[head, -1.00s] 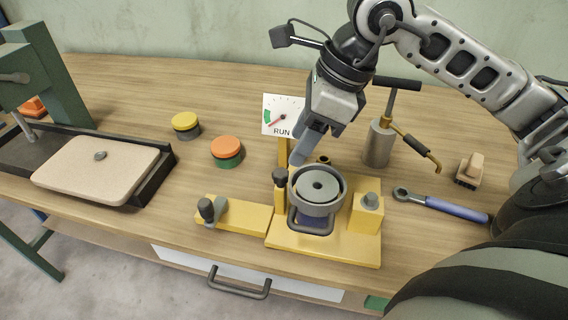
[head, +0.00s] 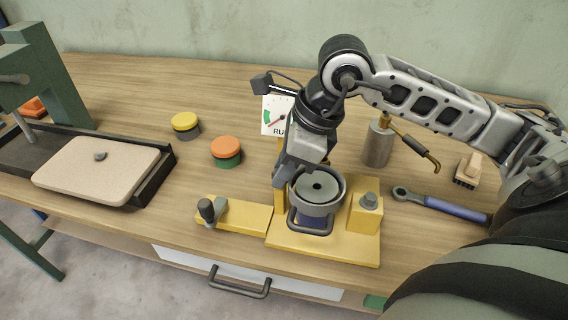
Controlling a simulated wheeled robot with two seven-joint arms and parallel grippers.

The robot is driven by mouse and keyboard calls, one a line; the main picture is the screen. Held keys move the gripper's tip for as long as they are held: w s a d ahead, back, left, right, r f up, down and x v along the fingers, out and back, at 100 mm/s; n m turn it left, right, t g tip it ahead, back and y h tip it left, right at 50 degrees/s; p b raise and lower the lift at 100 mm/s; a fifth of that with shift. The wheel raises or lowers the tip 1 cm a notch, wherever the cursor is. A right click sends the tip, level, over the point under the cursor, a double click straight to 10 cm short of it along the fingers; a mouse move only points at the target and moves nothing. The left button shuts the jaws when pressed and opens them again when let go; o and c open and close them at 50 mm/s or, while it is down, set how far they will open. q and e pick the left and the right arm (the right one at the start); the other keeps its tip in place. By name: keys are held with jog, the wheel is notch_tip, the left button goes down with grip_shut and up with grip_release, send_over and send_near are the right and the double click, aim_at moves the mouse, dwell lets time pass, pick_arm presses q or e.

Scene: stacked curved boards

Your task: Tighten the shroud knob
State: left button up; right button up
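A yellow fixture (head: 330,247) stands on the bench with a grey round cup (head: 318,190) holding a disc with a dark central hole. My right gripper (head: 280,182) points down at the cup's left side, over the yellow post where a dark knob stood in the earlier view. That knob is now hidden behind the gripper, so I cannot tell whether the fingers touch it or are open or shut. My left gripper is out of view.
A gauge card (head: 276,116) stands behind my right gripper, partly covered. Orange (head: 226,147) and yellow (head: 185,122) buttons are to the left. A black tray (head: 160,172) is at far left.

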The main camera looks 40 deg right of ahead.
jog(key=shift+m+b, duration=0.4)
jog(key=shift+f+m+t+h+b, duration=0.1)
jog(key=shift+m+t+h+b, duration=0.2)
jog(key=shift+m+b, duration=0.25)
jog(key=m+b, duration=0.1)
jog(key=m, duration=0.1)
jog(key=shift+a+m+t+h, duration=0.1)
jog(key=shift+m+t+h, duration=0.2)
jog(key=shift+m+h, duration=0.1)
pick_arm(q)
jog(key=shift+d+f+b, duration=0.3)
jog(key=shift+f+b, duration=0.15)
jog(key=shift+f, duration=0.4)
pick_arm(e)
jog(key=shift+m+h, duration=0.3)
jog(key=shift+m, duration=0.45)
jog(key=o, duration=1)
jog(key=shift+s, duration=0.1)
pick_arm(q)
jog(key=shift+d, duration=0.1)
pick_arm(e)
jog(key=shift+r, duration=0.2)
